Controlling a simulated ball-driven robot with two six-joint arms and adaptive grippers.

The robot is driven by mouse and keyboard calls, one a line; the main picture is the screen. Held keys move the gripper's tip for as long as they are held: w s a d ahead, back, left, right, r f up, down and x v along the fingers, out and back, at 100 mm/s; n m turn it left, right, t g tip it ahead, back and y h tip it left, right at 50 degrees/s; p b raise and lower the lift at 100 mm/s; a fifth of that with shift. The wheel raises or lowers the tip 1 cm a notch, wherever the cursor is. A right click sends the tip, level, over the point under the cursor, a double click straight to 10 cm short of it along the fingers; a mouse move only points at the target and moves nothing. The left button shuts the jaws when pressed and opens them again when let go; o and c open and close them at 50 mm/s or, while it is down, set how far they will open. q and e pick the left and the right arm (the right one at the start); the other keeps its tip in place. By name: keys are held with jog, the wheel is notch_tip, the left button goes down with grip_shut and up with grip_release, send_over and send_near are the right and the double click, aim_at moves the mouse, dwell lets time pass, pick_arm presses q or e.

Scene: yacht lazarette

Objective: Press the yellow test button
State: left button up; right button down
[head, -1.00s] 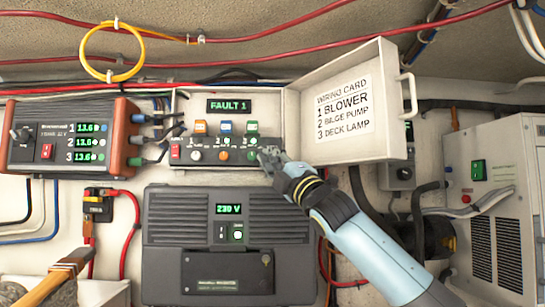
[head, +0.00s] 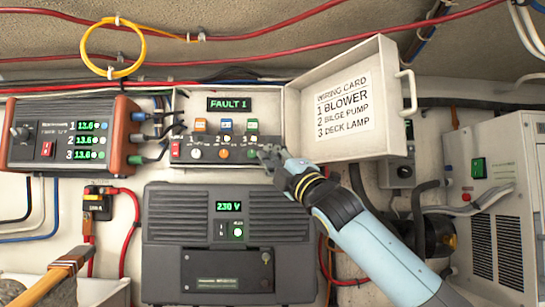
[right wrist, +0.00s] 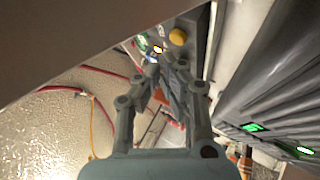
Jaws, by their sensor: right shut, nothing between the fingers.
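The grey panel (head: 205,104) with the green FAULT 1 display (head: 230,105) hangs on the back wall, its lid swung open to the right. The yellow button (right wrist: 178,36) shows in the right wrist view, just beyond my fingertips and slightly to their right. In the head view I cannot make it out; my gripper covers that corner of the panel. My right gripper (head: 268,154) is shut and empty at the panel's lower right corner; it also shows in the right wrist view (right wrist: 162,64). Contact with the button cannot be told. My left gripper is out of view.
The open lid (head: 392,125) with a wiring card stands right of the panel, above my right arm. A dark inverter box (head: 180,260) is below. A charger with several readouts (head: 60,150) is at left, cabled to the panel. A wooden handle (head: 68,262) lies lower left.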

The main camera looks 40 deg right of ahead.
jog(key=shift+s+a+b, duration=0.2)
jog(key=shift+s+a, duration=0.2)
jog(key=shift+s, duration=0.3)
jog(key=shift+s+a+b, duration=0.15)
jog(key=shift+s+a, duration=0.3)
jog(key=shift+s, duration=0.2)
jog(key=shift+s+a+b, duration=0.2)
jog(key=shift+s+a, duration=0.2)
jog(key=shift+s, duration=0.3)
jog(key=shift+f, duration=0.1)
